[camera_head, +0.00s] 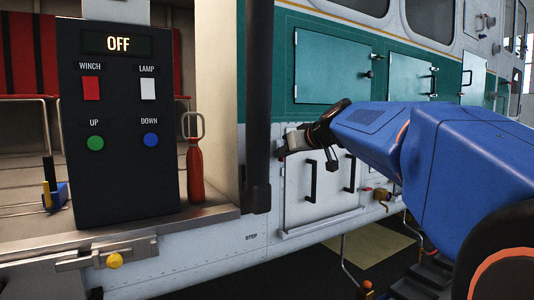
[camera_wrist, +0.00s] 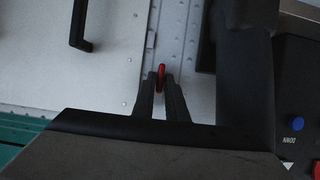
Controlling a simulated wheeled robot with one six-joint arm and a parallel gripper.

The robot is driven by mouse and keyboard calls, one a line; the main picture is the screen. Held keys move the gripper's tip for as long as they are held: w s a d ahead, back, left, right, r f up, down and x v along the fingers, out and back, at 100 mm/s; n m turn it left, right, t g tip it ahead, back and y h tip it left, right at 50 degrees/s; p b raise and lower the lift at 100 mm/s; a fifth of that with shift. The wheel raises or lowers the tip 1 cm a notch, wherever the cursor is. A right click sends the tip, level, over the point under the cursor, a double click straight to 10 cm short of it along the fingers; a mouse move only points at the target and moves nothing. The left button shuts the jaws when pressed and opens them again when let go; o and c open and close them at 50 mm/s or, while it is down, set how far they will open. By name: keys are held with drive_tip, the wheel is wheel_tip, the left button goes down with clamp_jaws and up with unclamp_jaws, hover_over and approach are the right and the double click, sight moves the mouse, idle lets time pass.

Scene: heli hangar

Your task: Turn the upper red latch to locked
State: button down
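The upper red latch (camera_wrist: 161,70) shows in the wrist view as a thin red piece standing against the pale riveted wall, in line with the fingers. My gripper (camera_wrist: 161,80) has its two dark fingers on either side of it, close together with the red piece filling the narrow gap at the tips. In the head view my gripper (camera_head: 284,150) reaches the upper left corner of the white hatch panel (camera_head: 330,185). The latch itself is hidden there behind my gripper, and its turn angle is hard to read.
The white panel has two black handles. A dark vertical post (camera_head: 258,110) stands just left of my gripper. Left of it are a black control box (camera_head: 118,185) reading OFF and a red extinguisher-like bottle (camera_head: 195,175). A brass fitting (camera_head: 382,194) sits right of the panel.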

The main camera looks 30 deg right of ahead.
idle(0.3)
drive_tip(key=shift+d+f+m+t+y, duration=0.2)
drive_tip(key=shift+m+t+y, duration=0.25)
drive_tip(key=shift+m+y, duration=1.25)
drive_tip(key=shift+d+f+m+t+y, duration=0.25)
drive_tip(key=shift+m+t+y, duration=0.35)
drive_tip(key=shift+m, duration=2.15)
drive_tip(key=shift+d+f+m+t+y, duration=0.3)
drive_tip(key=shift+m+y, duration=0.9)
drive_tip(key=shift+m, duration=1.05)
drive_tip(key=shift+a+r, duration=0.1)
drive_tip(key=c, duration=1.9)
unclamp_jaws()
